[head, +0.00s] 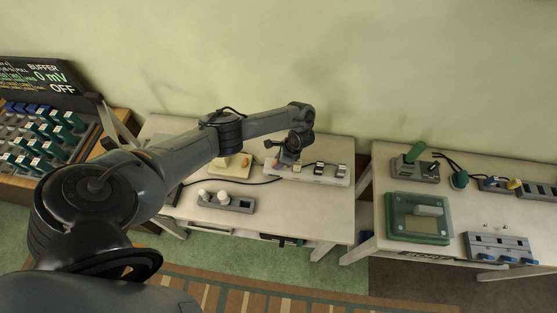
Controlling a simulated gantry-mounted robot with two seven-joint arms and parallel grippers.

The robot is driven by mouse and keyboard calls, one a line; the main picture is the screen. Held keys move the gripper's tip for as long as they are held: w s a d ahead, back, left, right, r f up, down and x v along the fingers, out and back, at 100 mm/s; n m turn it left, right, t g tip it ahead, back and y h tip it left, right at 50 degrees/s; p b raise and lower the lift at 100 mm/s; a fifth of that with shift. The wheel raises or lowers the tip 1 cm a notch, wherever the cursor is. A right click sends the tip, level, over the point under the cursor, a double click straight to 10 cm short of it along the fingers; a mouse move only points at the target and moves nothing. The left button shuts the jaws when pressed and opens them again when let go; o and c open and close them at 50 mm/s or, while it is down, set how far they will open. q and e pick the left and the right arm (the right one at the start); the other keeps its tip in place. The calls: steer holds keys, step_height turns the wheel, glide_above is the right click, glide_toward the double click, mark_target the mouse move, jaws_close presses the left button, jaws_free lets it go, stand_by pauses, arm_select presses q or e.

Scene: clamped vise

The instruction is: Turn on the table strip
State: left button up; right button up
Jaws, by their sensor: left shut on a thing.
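The table strip (325,180) is a long pale power strip on the back part of the left white table. Dark and pale pieces stand on its right half. An orange-red spot (274,163) shows near its left end. My left gripper (287,164) points down at the left half of the strip, right beside this spot. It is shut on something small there. The gripper hides that thing, and I cannot tell whether it is a switch or a plug. My right gripper is not in view.
A cream block (232,166) with an orange part stands left of the strip. A grey box with white knobs (228,202) sits in front, and a black cable runs between. The right table (455,185) holds several devices. A button panel with a display (40,75) is at far left.

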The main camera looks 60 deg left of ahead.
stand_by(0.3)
arm_select(q)
steer(key=o, duration=1)
steer(key=shift+c, duration=0.2)
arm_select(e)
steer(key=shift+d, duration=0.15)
arm_select(q)
steer(key=shift+r, duration=0.1)
